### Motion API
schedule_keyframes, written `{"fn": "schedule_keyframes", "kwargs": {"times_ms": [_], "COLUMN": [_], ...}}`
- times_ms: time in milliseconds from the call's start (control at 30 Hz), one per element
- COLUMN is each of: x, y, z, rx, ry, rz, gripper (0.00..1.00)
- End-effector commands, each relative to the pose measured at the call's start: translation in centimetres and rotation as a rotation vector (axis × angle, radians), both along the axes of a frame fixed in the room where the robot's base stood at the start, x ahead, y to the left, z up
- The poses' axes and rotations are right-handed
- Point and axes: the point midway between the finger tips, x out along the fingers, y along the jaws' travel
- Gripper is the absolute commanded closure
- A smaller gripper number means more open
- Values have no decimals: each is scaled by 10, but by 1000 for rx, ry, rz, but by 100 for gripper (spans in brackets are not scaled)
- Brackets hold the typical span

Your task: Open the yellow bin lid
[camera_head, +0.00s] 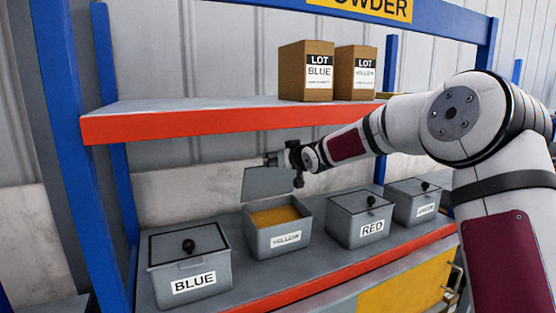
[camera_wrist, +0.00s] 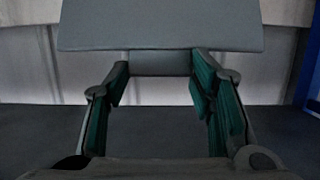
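The yellow bin (camera_head: 285,240), a grey box with a YELLOW label, stands on the lower shelf between the blue and red bins. Its top is uncovered and yellow powder (camera_head: 274,216) shows inside. Its flat grey lid (camera_head: 268,184) is in the air above and slightly left of it, tilted steeply. My gripper (camera_head: 285,160) is at the lid's upper edge and holds it clear of the bin. In the wrist view the lid (camera_wrist: 160,25) spans the top, beyond the two green-padded fingers (camera_wrist: 160,72). The fingers stand apart with a grey part between them; the exact contact is unclear.
The lidded blue bin (camera_head: 190,265) is at left; the lidded red bin (camera_head: 362,222) and another lidded bin (camera_head: 415,203) are at right. The orange-edged upper shelf (camera_head: 200,121) passes just above my gripper and carries cardboard boxes (camera_head: 307,71). A blue post (camera_head: 80,160) stands left.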

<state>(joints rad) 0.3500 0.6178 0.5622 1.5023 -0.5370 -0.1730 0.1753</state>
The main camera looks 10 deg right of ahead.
Motion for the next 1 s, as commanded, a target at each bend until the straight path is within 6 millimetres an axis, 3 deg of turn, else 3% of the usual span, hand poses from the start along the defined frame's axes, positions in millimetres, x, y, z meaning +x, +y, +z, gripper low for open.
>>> {"fn": "schedule_keyframes", "kwargs": {"times_ms": [33, 100, 533, 1000], "x": [0, 0, -6, -83], "y": [-1, -1, -3, -29], "z": [2, 2, 2, 26], "rx": [-3, -2, -1, -3], "ry": [-4, -3, 0, -1], "rz": [0, 0, -2, -3], "gripper": [46, 30, 30, 30]}}
